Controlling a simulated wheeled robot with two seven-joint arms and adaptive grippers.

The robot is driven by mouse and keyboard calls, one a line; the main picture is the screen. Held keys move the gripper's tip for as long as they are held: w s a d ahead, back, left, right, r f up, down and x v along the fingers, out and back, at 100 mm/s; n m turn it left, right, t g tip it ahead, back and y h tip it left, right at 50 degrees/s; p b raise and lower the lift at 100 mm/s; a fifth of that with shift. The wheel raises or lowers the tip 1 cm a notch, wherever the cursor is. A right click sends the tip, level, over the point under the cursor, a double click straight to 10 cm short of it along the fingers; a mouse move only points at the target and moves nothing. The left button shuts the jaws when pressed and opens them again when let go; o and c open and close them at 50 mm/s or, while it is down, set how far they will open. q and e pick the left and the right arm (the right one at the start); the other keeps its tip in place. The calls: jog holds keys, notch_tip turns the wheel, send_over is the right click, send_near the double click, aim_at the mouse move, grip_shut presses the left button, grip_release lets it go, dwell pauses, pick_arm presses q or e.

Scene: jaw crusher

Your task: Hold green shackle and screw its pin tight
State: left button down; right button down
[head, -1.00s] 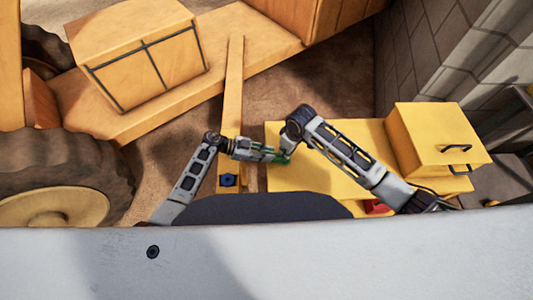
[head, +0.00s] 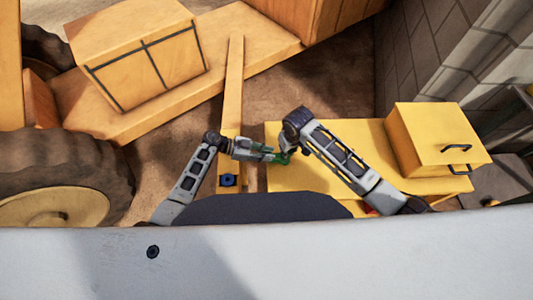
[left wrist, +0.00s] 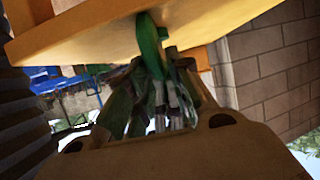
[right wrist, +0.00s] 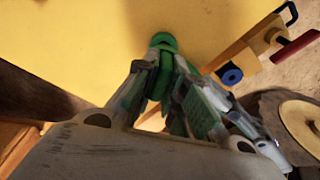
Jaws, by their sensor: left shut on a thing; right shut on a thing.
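The green shackle (head: 284,157) is small in the head view, held in the air between my two grippers over the left edge of the yellow surface. My left gripper (head: 270,154) reaches it from the left and is shut on it. My right gripper (head: 287,153) meets it from the right and is also shut on green metal. In the left wrist view a green curved part of the shackle (left wrist: 150,46) stands between the fingertips. In the right wrist view a rounded green end (right wrist: 163,42) shows at the fingertips. The fingers hide much of it; I cannot tell pin from body.
A yellow surface (head: 330,180) lies below, with a yellow box with dark handles (head: 433,140) at its right. A narrow yellow beam with a blue bolt (head: 228,180) lies left of it. A large tyre (head: 70,165) stands at the left and a block wall at the right.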

pick_arm(q)
jog(key=shift+r, duration=0.15)
pick_arm(e)
jog(key=shift+s+f, duration=0.25)
jog(key=shift+m, duration=0.3)
pick_arm(q)
jog(key=shift+w, duration=0.1)
pick_arm(e)
jog(key=c, duration=1.4)
grip_release()
jog(key=shift+w, duration=0.15)
jog(key=shift+w+r, duration=0.1)
jog(key=shift+r, duration=0.15)
jog(key=shift+r, duration=0.2)
jog(key=shift+r, duration=3.75)
